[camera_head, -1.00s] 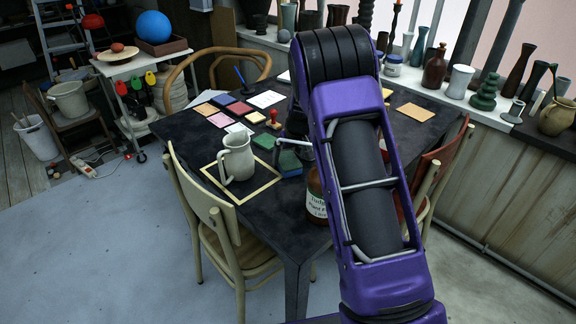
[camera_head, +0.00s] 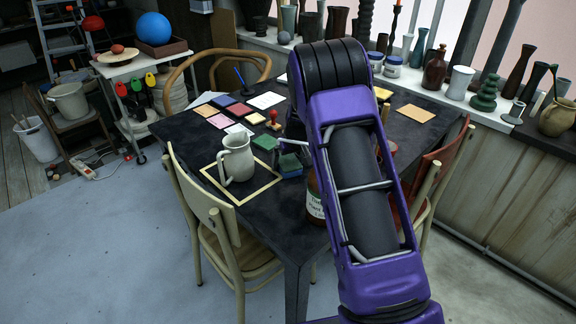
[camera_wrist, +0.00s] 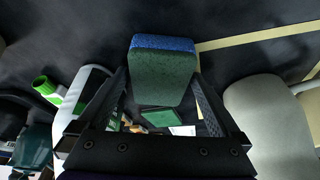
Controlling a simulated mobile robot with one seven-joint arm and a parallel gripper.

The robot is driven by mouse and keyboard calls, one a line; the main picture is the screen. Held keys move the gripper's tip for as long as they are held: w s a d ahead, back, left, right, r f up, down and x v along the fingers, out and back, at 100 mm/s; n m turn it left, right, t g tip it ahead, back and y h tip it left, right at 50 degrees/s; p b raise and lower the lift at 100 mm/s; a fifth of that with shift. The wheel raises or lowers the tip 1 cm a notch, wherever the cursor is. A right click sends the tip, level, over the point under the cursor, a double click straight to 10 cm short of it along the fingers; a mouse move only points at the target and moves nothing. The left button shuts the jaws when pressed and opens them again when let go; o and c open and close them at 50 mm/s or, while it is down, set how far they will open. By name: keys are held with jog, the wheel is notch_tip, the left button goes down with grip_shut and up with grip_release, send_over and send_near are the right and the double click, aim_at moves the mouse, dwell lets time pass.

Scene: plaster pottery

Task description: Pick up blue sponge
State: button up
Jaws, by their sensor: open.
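The blue sponge (camera_head: 290,164) lies on the dark table, right of the white pitcher, partly hidden by my arm in the head view. In the wrist view the sponge (camera_wrist: 163,78) shows a green face with a blue layer along its far edge. My gripper (camera_wrist: 162,88) is open, with one finger on each side of the sponge in the picture. I cannot tell whether either finger touches it. In the head view my gripper (camera_head: 294,146) is small and partly hidden, just above the sponge.
The white pitcher (camera_head: 236,160) stands inside a pale square frame (camera_head: 262,189) close by on the left. A labelled bottle (camera_head: 315,202) stands partly behind my arm. A green block (camera_head: 265,142) and coloured tiles (camera_head: 220,119) lie farther back. Chairs surround the table.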

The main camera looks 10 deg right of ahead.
aim_at(289, 162)
jog(key=c, duration=1.3)
notch_tip(289, 162, up, 11)
jog(key=shift+f+p, duration=0.2)
jog(key=shift+p, duration=0.75)
